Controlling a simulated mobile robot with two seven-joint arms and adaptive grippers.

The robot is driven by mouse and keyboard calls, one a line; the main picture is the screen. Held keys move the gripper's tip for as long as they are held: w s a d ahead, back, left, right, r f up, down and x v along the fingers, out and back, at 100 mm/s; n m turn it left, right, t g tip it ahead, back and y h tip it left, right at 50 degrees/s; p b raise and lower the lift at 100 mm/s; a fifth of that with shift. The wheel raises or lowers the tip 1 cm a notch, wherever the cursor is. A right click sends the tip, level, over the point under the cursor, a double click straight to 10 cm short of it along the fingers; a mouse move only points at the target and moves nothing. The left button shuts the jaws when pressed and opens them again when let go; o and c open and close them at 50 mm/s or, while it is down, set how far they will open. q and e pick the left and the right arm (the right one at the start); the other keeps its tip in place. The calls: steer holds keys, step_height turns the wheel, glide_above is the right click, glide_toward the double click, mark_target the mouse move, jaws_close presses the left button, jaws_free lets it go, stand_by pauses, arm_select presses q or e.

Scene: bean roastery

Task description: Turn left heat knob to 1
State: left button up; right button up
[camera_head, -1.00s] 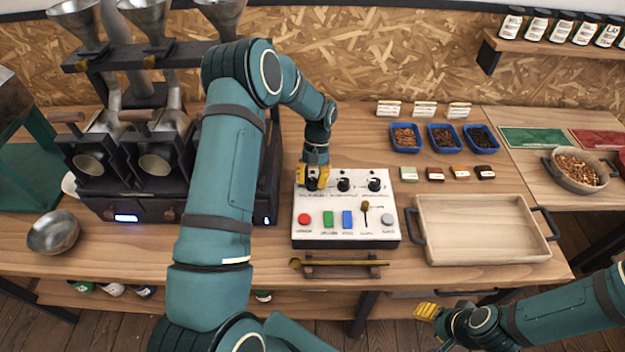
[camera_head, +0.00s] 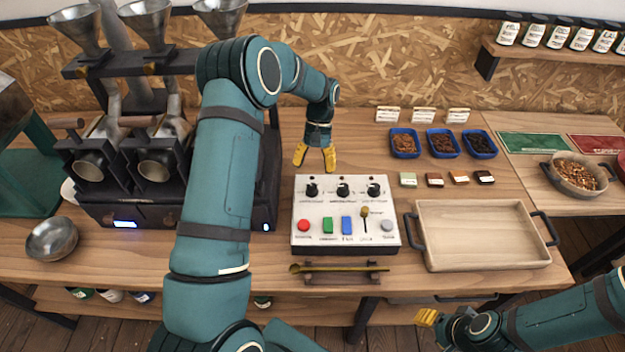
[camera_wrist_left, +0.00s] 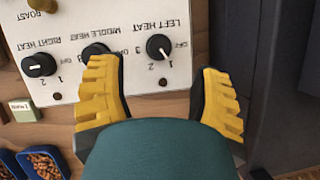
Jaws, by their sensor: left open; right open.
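The white control panel (camera_head: 345,237) has three black knobs along its back edge. The left heat knob (camera_head: 312,190) is the leftmost in the head view. My left gripper (camera_head: 315,158) is open and empty, behind the panel and apart from the knob. Its spread yellow fingers (camera_wrist_left: 160,95) frame the knob in the wrist view. My right gripper (camera_head: 427,317) is open at the lower right, away from the panel.
The middle heat knob (camera_head: 343,190) and right heat knob (camera_head: 374,190) stand beside it. A dark roaster (camera_head: 150,205) is on the left, a wooden tray (camera_head: 483,258) on the right. Blue bean trays (camera_head: 405,153) stand behind. A brass-coloured rod (camera_head: 345,267) lies in front.

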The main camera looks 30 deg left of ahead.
arm_select(q)
steer(key=shift+v, duration=2.5)
